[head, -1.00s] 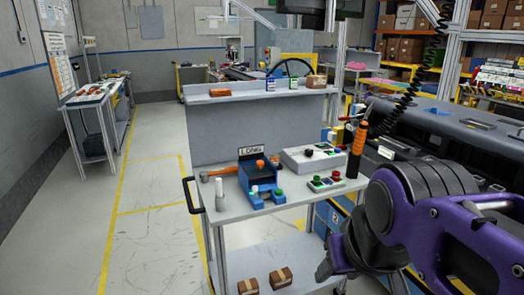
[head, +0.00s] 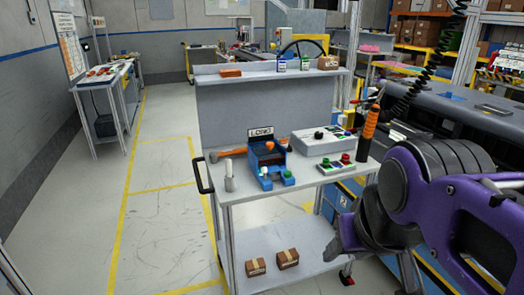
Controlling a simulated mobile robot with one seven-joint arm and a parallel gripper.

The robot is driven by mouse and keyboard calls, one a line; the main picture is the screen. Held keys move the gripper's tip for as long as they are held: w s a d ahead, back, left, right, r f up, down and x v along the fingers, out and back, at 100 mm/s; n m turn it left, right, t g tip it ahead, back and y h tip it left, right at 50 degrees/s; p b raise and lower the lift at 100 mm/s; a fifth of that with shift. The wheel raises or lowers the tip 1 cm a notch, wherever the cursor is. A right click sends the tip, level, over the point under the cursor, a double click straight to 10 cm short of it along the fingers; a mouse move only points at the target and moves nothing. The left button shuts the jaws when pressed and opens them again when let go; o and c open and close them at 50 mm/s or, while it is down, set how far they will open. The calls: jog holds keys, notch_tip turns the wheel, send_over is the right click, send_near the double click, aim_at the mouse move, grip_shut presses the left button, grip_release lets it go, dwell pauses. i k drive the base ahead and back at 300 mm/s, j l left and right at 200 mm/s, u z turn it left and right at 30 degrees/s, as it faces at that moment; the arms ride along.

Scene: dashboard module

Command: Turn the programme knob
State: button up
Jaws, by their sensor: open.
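A light grey control box (head: 309,148) stands on the top shelf of the cart, with a dark round knob (head: 319,134) and small coloured buttons on its top. The knob is small in the head view and I cannot read its setting. My gripper (head: 340,245) is at the lower right, in front of the cart's right side and nearer to me than the box. It is open, appears empty and is well apart from the knob. My purple and dark grey arm hides part of the area at the right.
A blue fixture (head: 268,160) with a "LONG" sign stands left of the box. A small panel with red and green buttons (head: 340,163) and an orange-handled tool (head: 369,128) are on the right. Cartons (head: 287,258) lie on the lower shelf. Floor left of the cart is clear.

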aim_at(319, 135)
jog(key=i+l+u, duration=0.15)
jog(key=i+l, duration=0.3)
jog(key=i+l+u, duration=0.2)
jog(key=i+l, duration=0.25)
jog(key=l, duration=0.25)
